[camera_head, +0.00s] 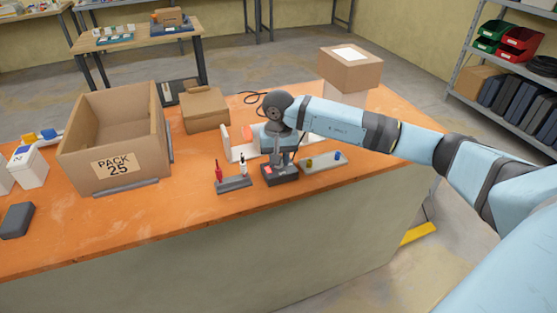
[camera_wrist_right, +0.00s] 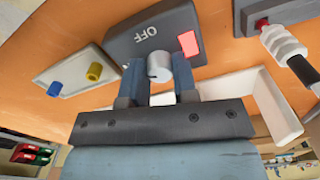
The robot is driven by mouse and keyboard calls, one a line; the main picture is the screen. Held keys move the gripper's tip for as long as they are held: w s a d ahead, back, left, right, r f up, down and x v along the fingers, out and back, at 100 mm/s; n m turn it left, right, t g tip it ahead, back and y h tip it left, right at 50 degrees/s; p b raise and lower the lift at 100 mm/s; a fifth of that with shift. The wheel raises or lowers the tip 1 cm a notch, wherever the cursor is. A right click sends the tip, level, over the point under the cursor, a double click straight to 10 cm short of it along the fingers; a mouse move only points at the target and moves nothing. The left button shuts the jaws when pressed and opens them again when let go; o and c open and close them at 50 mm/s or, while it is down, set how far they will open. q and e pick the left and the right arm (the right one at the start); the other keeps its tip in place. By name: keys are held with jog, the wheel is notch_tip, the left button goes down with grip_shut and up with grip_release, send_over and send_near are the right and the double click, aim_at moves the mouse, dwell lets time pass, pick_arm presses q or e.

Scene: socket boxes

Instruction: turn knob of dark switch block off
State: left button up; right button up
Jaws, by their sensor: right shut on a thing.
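The dark switch block (camera_head: 280,175) stands on the orange table near its front edge. In the right wrist view the block (camera_wrist_right: 123,42) shows the word OFF and a lit red rectangle on its face. A light grey round knob (camera_wrist_right: 159,66) sticks out of the block. My right gripper (camera_wrist_right: 160,82) has its two fingers on either side of the knob and is shut on it. In the head view my right arm comes in from the right and its gripper (camera_head: 284,156) reaches down onto the block. My left gripper is not in view.
A rack with red and white tools (camera_head: 233,184) stands just left of the block. A pale plate (camera_head: 322,164) with yellow and blue pegs lies to the right. A white tray (camera_head: 227,147) is behind. A large open carton (camera_head: 74,155) stands further left.

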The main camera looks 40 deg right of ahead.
jog(key=m, duration=0.2)
jog(key=shift+m+b, duration=0.35)
jog(key=shift+m, duration=0.05)
jog(key=m, duration=0.4)
jog(key=shift+b, duration=0.4)
jog(key=m, duration=0.4)
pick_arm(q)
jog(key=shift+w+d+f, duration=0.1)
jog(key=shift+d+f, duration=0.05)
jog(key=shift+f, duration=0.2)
pick_arm(e)
jog(key=shift+m, duration=2.1)
jog(key=o, duration=0.9)
jog(key=shift+o, duration=0.2)
